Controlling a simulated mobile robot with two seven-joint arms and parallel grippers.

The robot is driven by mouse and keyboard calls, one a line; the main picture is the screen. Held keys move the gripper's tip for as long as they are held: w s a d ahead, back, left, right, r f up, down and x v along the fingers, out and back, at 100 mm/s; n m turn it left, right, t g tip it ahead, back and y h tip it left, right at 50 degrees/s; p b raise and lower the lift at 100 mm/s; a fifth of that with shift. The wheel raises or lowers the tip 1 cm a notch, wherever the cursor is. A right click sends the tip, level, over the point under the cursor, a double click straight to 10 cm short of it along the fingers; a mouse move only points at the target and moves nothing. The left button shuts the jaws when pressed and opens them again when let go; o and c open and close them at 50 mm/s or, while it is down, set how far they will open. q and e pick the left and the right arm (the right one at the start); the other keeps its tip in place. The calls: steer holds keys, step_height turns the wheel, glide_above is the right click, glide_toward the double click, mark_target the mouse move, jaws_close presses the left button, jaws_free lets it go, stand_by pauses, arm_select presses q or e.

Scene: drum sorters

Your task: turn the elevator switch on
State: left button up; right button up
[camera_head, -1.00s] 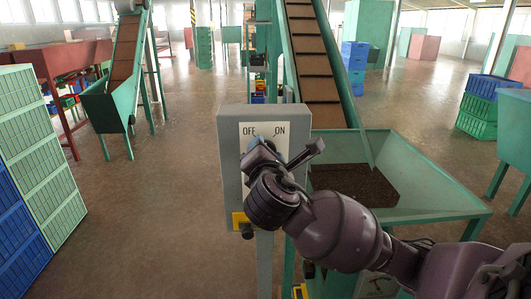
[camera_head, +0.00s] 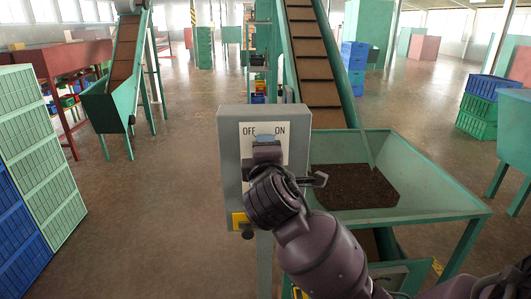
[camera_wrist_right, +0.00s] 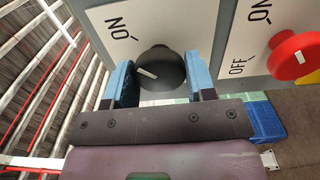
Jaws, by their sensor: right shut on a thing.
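The grey switch box (camera_head: 231,150) stands on a post in the head view, with a white plate marked OFF and ON. My right gripper (camera_head: 265,140) is at the plate, below the labels, and hides the knob there. In the right wrist view, the black round knob (camera_wrist_right: 165,71) with a white mark sits between the two blue fingers of my right gripper (camera_wrist_right: 163,85), which is shut on it. The mark is on the knob's left side, below the ON label; I cannot tell which setting it points to. My left gripper is not in view.
A green hopper (camera_head: 430,190) stands right of the box, beneath a conveyor (camera_head: 314,75). Stacked crates (camera_head: 40,150) stand at left.

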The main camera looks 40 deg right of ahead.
stand_by(0.5)
steer(key=o, duration=0.9)
steer(key=shift+m, duration=0.3)
